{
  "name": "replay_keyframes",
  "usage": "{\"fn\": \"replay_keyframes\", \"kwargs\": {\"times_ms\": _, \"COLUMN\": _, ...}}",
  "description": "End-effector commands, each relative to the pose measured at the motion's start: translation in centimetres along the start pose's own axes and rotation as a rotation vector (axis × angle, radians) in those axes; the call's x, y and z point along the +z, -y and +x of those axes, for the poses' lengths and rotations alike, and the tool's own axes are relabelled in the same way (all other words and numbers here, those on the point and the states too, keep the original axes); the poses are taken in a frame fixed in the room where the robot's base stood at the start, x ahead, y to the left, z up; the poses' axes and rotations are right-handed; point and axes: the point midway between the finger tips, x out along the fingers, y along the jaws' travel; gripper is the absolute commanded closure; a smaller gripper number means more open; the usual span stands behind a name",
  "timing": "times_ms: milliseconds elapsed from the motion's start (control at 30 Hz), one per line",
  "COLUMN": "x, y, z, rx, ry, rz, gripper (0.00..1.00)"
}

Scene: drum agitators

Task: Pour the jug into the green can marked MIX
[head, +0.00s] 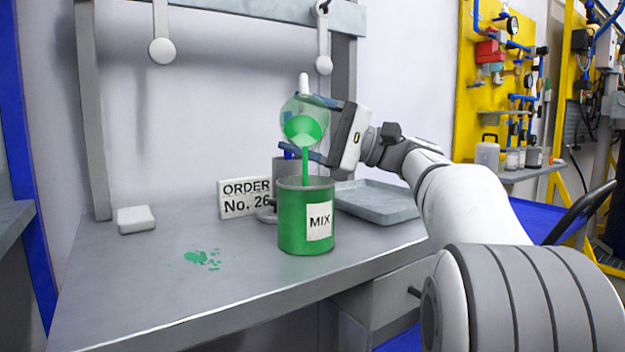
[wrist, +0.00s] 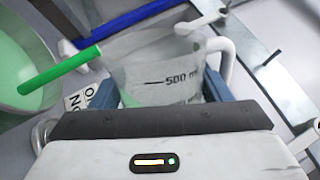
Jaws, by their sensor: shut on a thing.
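The clear jug (head: 304,117) is tilted above the green can, with green liquid in it. It also shows in the wrist view (wrist: 160,72), with a 500 mark and a white handle. My gripper (head: 318,128) is shut on the jug. A green stream (head: 305,165) falls from the jug into the can. The green can (head: 290,222) bears a white MIX label (head: 319,222) and stands upright on the bench. In the wrist view the can's open top (wrist: 22,62) is at the left, with pale green liquid inside.
A green spill (head: 203,259) lies on the bench (head: 130,290) left of the can. A white block (head: 136,219) and an ORDER No. 26 sign (head: 245,198) stand further back. A grey tray (head: 378,203) is right of the can. The bench's front left is clear.

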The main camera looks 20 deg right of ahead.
Motion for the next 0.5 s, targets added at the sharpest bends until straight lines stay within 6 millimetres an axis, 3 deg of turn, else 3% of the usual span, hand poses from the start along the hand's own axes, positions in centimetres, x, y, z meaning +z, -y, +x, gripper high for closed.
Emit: {"fn": "replay_keyframes", "kwargs": {"times_ms": 500, "x": 0.95, "y": 0.6, "z": 0.2, "rx": 0.0, "ry": 0.017, "rz": -0.051, "gripper": 0.56}}
